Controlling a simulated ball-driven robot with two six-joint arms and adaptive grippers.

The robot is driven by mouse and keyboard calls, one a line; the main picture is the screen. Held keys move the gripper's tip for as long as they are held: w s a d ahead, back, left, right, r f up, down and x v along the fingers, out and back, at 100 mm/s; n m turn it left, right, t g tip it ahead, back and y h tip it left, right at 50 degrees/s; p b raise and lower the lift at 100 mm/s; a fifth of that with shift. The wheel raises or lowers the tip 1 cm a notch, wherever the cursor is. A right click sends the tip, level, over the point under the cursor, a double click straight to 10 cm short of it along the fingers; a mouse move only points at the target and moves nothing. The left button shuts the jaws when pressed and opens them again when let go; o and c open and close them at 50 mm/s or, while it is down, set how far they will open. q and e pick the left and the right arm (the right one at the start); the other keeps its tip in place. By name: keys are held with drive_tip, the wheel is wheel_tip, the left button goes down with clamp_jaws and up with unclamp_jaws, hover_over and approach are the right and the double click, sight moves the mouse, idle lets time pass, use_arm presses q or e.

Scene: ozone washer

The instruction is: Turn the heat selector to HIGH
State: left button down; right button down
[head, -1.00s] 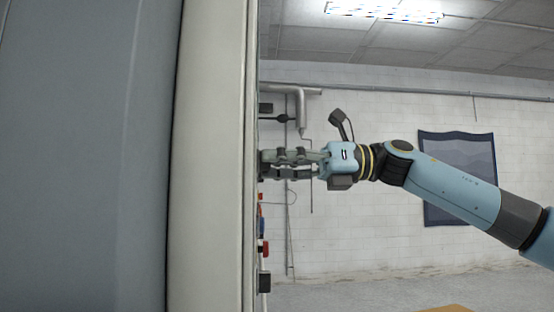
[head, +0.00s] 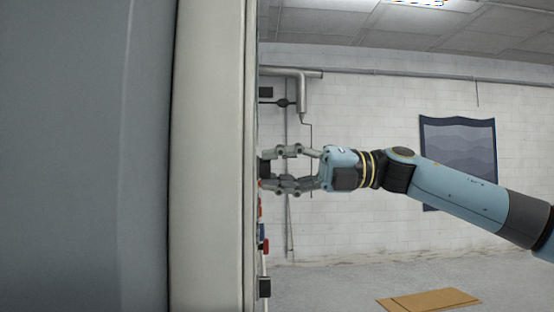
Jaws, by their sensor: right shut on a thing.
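The panel face of the tall machine shows nearly edge-on, so its controls stick out to the right of the pale front edge (head: 212,160). My right gripper (head: 268,168) reaches in from the right, roughly level. Its two fingers lie above and below a small dark knob (head: 264,168) on the panel and are shut on it. I cannot read any label or the knob's pointer, so its setting cannot be told. My left gripper is not in view.
Below the gripper, a blue control (head: 262,231), a red button (head: 266,245) and a dark block (head: 265,288) jut from the panel. A dark control (head: 266,92) sits above. A flat cardboard piece (head: 428,300) lies on the floor. Open room lies to the right.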

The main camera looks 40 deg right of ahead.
drive_tip(key=shift+m+p, duration=0.3)
drive_tip(key=shift+m, duration=0.4)
drive_tip(key=c, duration=0.9)
unclamp_jaws()
drive_tip(key=shift+c, duration=0.2)
